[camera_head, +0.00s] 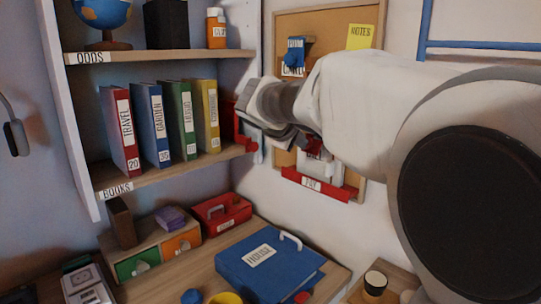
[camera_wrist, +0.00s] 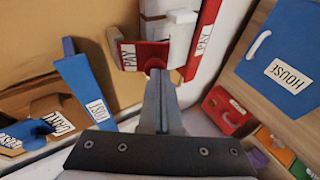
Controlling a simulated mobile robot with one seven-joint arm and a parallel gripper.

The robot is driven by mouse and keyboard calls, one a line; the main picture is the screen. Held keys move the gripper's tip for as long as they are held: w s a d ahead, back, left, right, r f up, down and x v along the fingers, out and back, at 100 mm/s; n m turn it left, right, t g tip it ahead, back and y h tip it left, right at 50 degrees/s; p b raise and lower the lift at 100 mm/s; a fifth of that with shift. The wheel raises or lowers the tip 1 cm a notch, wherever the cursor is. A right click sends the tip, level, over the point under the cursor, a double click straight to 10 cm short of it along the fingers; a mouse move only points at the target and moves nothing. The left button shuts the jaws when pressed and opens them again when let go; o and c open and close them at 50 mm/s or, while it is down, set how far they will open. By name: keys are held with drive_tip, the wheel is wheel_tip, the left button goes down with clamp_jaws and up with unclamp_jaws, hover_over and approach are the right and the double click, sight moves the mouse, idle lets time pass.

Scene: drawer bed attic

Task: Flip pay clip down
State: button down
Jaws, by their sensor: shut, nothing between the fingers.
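The pay clip shows in the wrist view as a red piece (camera_wrist: 145,54) labelled PAY, with a white part beside it. A red strip (camera_wrist: 204,38), also labelled PAY, lies to its right. In the head view the red PAY ledge (camera_head: 318,185) is on the lower part of the cork board; the clip area above it is partly hidden by my arm. My gripper (camera_wrist: 157,75) is shut and empty, its fingertips right by the lower edge of the red clip. I cannot tell whether they touch it.
A blue clip (camera_head: 292,58) is higher on the cork board (camera_head: 335,22). A bookshelf (camera_head: 170,172) with several binders stands close to my gripper's left. A blue HOUSE binder (camera_head: 268,268) and a red caddy (camera_head: 221,212) are on the desk below.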

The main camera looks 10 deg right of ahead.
drive_tip(key=shift+w+d+f+b, duration=0.15)
drive_tip(key=shift+d+f+b, duration=0.1)
drive_tip(key=shift+f+b, duration=0.7)
drive_tip(key=shift+r, duration=0.15)
drive_tip(key=shift+r+p, duration=0.6)
drive_tip(key=shift+r, duration=0.15)
